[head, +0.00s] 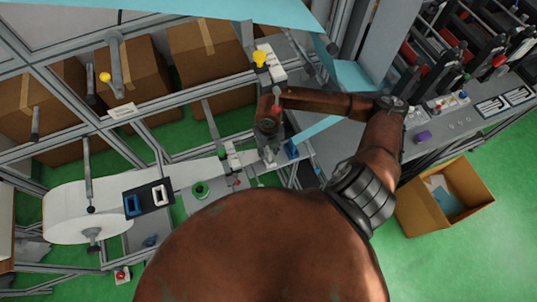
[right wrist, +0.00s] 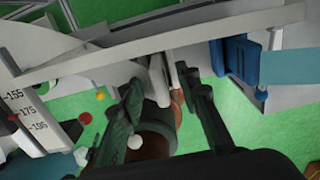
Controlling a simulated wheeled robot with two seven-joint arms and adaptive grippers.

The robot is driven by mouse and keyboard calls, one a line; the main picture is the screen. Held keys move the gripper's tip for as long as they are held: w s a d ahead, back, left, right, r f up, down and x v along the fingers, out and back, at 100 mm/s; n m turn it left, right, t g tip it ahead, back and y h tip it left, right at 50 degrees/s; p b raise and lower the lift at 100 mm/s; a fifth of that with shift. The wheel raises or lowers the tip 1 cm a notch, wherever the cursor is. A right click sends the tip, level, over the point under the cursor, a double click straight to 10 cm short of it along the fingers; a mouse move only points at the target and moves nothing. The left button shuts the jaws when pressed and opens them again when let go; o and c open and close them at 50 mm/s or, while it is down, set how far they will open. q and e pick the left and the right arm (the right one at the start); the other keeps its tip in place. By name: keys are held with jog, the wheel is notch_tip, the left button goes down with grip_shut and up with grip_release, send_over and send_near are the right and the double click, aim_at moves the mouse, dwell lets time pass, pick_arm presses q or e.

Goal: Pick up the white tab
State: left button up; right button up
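My right gripper (head: 268,153) is over the machine line in the head view, near the end of the white strip. In the right wrist view its two dark fingers (right wrist: 166,88) are spread apart, so it is open. A narrow pale upright piece (right wrist: 172,72) shows between and beyond the fingertips. It may be the white tab, but I cannot tell for sure, and I see no clear grip on it. In the head view the gripper and arm hide that spot. My left gripper is not in view.
A white roll (head: 70,212) feeds a strip along the line at left. A blue part (right wrist: 236,60) stands right of the fingers. A pale bar (right wrist: 110,58) crosses above them. Cardboard boxes (head: 140,82) stand behind the frame. An open box (head: 468,187) is on the floor at right.

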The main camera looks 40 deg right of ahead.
grip_shut()
dwell(0.3)
dwell(0.4)
jog(key=shift+w+r, duration=0.1)
jog(key=shift+r, duration=0.45)
notch_tip(320, 180, up, 2)
jog(key=shift+b, duration=0.6)
jog(key=s+a+p, duration=0.2)
jog(key=s, duration=0.6)
jog(key=s+a+p, duration=0.2)
jog(key=s+a, duration=0.1)
jog(key=s, duration=0.6)
jog(key=shift+s+a+r, duration=0.15)
jog(key=shift+a+r, duration=0.1)
